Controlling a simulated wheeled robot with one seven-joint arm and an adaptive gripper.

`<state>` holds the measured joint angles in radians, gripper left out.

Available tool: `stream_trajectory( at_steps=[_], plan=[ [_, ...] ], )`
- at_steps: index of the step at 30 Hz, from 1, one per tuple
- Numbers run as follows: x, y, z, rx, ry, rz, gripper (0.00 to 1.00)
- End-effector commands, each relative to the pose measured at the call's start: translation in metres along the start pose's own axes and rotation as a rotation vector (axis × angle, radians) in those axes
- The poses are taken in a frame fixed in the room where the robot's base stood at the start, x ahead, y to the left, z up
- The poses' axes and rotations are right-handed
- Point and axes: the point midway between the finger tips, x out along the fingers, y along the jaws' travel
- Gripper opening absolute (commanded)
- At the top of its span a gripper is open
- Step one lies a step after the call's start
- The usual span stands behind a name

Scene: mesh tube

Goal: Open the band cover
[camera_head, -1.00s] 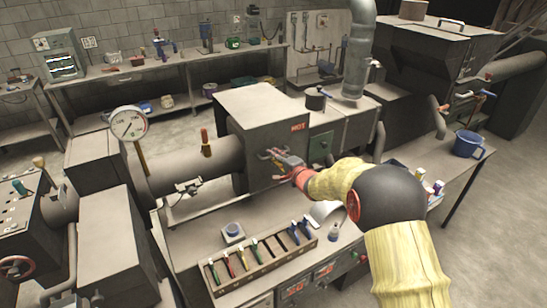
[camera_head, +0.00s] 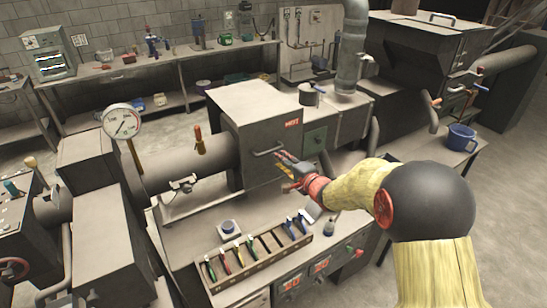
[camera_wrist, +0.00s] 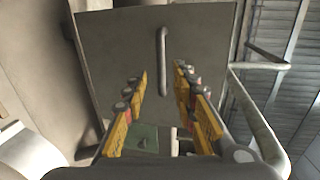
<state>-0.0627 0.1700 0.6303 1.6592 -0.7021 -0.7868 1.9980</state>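The band cover, seemingly the grey metal box (camera_head: 250,125) with a red "HOT" label, sits over the thick horizontal pipe. It looks shut. Its bar handle (camera_head: 268,150) is on the front face; it also shows in the wrist view (camera_wrist: 163,75), running up and down there. My gripper (camera_head: 281,163) is just right of and below the handle in the head view. In the wrist view my gripper (camera_wrist: 160,95) has its two yellow fingers spread apart with nothing between them. The handle is ahead of the fingertips, lined up with the gap, and I see no contact.
A bench below carries a tool rack (camera_head: 258,255) with several coloured-handled tools. A gauge (camera_head: 122,121) stands at the left. A green panel (camera_head: 315,140) is right of the box. A metal rail (camera_wrist: 255,110) runs along the right in the wrist view. A blue mug (camera_head: 461,137) stands far right.

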Motion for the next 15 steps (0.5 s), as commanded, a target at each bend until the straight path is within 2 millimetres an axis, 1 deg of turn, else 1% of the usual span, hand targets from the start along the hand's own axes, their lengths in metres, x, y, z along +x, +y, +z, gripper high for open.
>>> stream_trajectory(
  at_steps=[1, 3, 6, 15],
  plan=[
    [-0.008, -0.001, -0.001, 0.0, 0.002, -0.001, 0.28],
    [-0.016, 0.0, -0.001, 0.0, 0.001, 0.0, 0.28],
    [-0.023, 0.0, 0.0, 0.0, 0.0, 0.001, 0.28],
    [-0.026, 0.0, 0.0, 0.0, 0.0, 0.001, 0.28]
  ],
)
